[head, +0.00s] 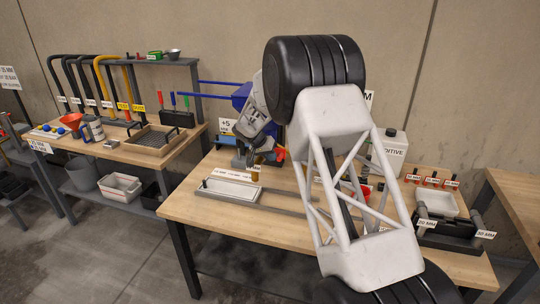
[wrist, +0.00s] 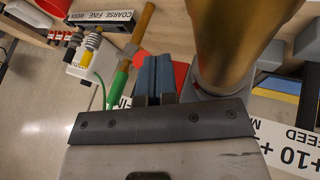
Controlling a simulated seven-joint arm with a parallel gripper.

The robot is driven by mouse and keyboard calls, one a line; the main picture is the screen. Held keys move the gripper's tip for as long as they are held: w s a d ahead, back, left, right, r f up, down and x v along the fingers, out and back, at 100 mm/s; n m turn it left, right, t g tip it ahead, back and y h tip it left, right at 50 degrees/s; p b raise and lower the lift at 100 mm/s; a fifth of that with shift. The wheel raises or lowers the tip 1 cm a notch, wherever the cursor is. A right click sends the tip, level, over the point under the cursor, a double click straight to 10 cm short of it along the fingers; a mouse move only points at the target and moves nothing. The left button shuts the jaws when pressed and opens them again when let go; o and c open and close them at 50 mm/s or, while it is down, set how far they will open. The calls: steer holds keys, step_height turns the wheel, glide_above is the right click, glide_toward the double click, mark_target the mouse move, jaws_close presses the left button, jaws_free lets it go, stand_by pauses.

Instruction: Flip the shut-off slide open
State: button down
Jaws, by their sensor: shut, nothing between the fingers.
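My gripper (wrist: 157,66) shows in the wrist view with its two blue-grey fingers side by side and no gap between them. A red part (wrist: 181,74), possibly the shut-off slide's tab, shows just behind and right of the fingertips; I cannot tell whether they touch it. A large brass-coloured cylinder (wrist: 235,35) stands right of the fingers on a grey collar. In the head view a small red-orange part (head: 280,154) shows beside the brass nozzle (head: 257,160) under the blue machine (head: 240,95). My arm hides much of this area, and the slide's position is unclear.
The wooden bench (head: 185,208) carries a long white-topped tray (head: 232,190) at front left. A white additive container (head: 392,150) and a black rack (head: 450,236) stand at the right. A green-handled tool (wrist: 118,85) lies left of the fingers.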

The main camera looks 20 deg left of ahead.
mark_target(284, 158)
steer(key=shift+d, duration=2.65)
steer(key=v, duration=1)
steer(key=shift+a, duration=0.25)
steer(key=shift+r, duration=0.1)
